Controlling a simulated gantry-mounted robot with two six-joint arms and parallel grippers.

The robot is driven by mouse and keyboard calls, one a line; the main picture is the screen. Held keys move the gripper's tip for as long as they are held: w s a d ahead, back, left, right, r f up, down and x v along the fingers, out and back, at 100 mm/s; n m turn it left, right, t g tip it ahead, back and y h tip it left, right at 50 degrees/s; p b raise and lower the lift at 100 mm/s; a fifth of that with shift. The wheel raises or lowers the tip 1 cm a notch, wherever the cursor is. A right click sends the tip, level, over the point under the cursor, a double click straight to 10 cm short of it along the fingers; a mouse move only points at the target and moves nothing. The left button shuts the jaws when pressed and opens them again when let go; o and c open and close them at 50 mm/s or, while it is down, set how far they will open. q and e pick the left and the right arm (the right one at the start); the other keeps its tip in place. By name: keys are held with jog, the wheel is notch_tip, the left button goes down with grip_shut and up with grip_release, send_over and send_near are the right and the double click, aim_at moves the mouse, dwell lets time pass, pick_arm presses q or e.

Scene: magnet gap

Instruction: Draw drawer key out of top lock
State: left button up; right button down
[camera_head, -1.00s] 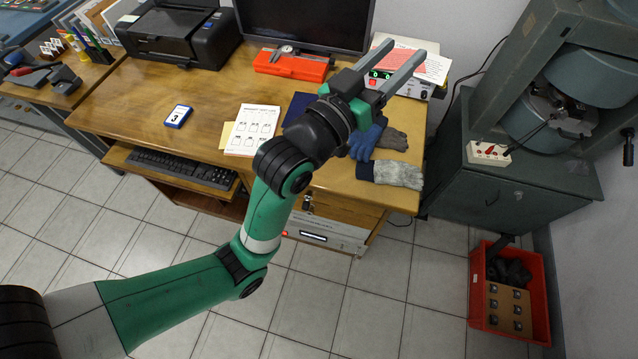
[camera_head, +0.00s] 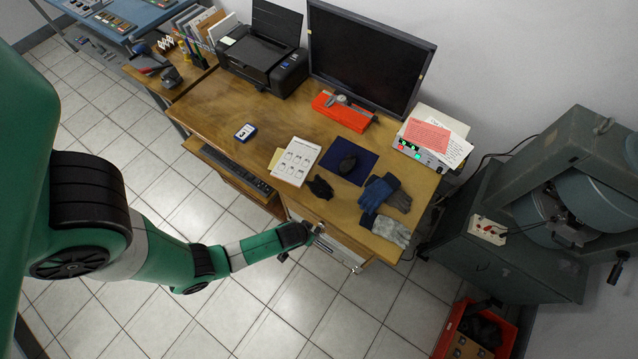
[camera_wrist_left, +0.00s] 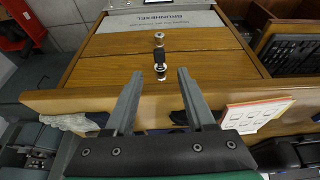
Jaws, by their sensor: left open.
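The drawer key (camera_wrist_left: 160,57) has a dark head and stands in the top lock (camera_wrist_left: 161,74), the lock nearer the desk edge in the left wrist view, which looks upside down at the drawer fronts. My left gripper (camera_wrist_left: 161,72) is open. Its two fingers point at the drawer front, one to each side of the key's lock, with visible space between. I cannot tell how far the fingertips are from the key in depth. In the head view my left gripper (camera_head: 314,231) is by the drawer front below the desk edge, and the key cannot be made out. My right gripper is not in view.
A second, keyless-looking lock (camera_wrist_left: 159,37) sits on the drawer below. The desk (camera_head: 215,115) overhangs close to the fingers. Gloves (camera_head: 387,230), a card sheet (camera_head: 296,160) and a keyboard (camera_head: 238,170) are nearby. Open floor (camera_head: 335,320) lies in front of the drawers.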

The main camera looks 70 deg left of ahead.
aim_at(317, 231)
pick_arm(q)
jog(key=b+x, duration=0.9)
jog(key=shift+w+a+f, duration=0.1)
jog(key=shift+w+f, duration=0.05)
jog(key=shift+f, duration=0.15)
jog(key=shift+r, duration=0.1)
jog(key=shift+c, duration=0.2)
grip_shut()
